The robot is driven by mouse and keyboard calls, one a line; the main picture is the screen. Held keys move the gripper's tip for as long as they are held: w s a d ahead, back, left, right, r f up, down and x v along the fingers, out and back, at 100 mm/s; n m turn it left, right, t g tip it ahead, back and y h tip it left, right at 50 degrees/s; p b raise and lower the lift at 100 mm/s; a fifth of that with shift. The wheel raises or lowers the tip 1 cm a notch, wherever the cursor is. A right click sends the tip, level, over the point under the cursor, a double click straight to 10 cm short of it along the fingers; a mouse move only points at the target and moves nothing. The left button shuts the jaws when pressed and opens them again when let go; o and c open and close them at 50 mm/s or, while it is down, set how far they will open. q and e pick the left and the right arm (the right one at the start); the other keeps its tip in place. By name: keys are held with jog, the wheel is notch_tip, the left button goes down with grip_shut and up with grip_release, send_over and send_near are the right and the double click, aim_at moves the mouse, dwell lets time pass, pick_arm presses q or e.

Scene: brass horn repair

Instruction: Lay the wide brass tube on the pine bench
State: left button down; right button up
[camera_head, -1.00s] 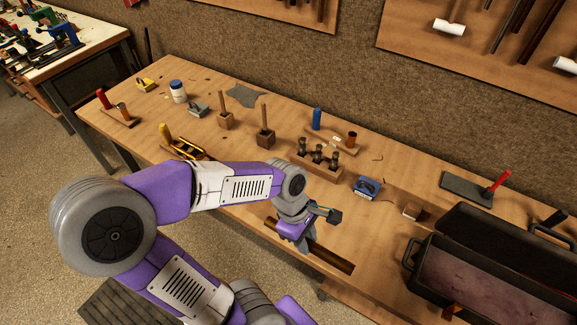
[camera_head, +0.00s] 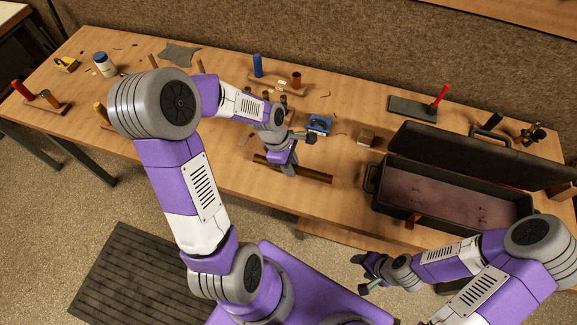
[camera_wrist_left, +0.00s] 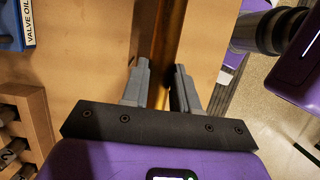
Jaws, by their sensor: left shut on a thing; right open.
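The wide brass tube (camera_head: 316,175) is a long dark brown-gold cylinder, lying level along the front part of the pine bench (camera_head: 345,205) in the head view. My left gripper (camera_head: 288,168) is over its middle from above, shut on it. In the left wrist view the brass tube (camera_wrist_left: 160,55) runs between the two grey fingers (camera_wrist_left: 162,82). The tube is at or just above the bench top; I cannot tell whether it touches. My right gripper (camera_head: 366,272) is open and empty, in front of the bench and below the case.
An open black case (camera_head: 375,178) with a purple lining stands to the right. A blue valve oil box (camera_head: 319,125), which also shows in the left wrist view (camera_wrist_left: 12,28), and a small wooden block (camera_head: 367,137) sit behind the tube.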

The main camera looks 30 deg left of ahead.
pick_arm(q)
notch_tip(320, 180, down, 3)
jog(key=shift+s+f+b, duration=0.1)
jog(key=shift+f+b, duration=0.1)
jog(key=shift+b, duration=0.35)
jog(key=shift+f, duration=0.15)
jog(key=shift+f, duration=0.2)
jog(key=c, duration=0.9)
grip_release()
jog(key=shift+o, duration=0.2)
jog(key=shift+r, duration=0.1)
